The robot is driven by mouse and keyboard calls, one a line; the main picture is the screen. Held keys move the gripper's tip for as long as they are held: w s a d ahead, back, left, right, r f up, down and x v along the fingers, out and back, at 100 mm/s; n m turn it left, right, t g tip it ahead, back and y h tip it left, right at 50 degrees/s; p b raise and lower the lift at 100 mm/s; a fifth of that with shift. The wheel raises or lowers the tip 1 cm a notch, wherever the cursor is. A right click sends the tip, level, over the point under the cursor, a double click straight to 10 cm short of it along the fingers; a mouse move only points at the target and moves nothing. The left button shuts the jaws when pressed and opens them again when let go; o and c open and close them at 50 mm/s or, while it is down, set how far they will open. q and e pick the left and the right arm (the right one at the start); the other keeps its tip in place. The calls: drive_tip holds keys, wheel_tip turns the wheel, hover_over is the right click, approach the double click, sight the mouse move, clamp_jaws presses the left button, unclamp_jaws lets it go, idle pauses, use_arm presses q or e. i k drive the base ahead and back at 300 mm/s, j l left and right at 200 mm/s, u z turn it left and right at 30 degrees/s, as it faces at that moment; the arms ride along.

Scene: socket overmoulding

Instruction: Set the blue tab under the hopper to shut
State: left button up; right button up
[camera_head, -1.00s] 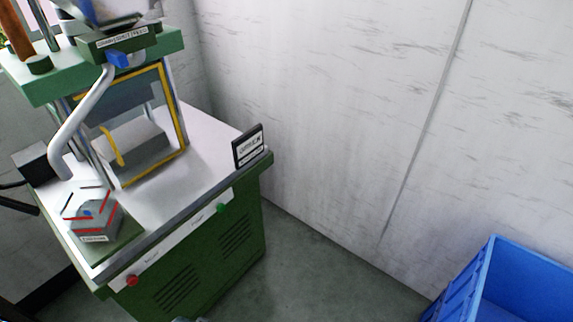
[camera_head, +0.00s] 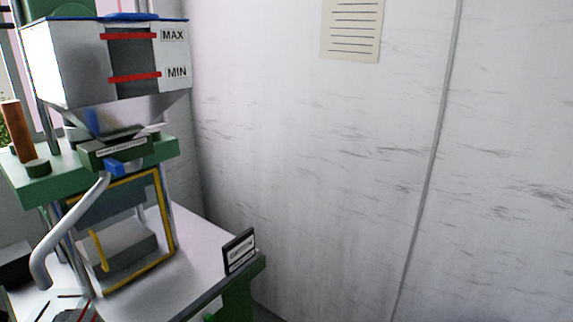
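The hopper (camera_head: 70,62) is a pale box with a blue rim, a dark window and red MAX and MIN lines, at the upper left in the head view. It tapers down to a green block (camera_head: 101,154) with a small label, too small to read. The blue tab (camera_head: 124,168) sticks out from the front of this block, tilted slightly. Which setting it stands at cannot be told. Neither of my grippers is in view.
A bent grey pipe (camera_head: 51,239) runs down in front of the green platform (camera_head: 50,186). A yellow-framed guard (camera_head: 167,215) stands below it. A small dark sign (camera_head: 239,251) stands on the white worktop (camera_head: 195,262). The wall is right.

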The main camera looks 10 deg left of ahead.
sight(112, 166)
drive_tip(key=u, duration=1.25)
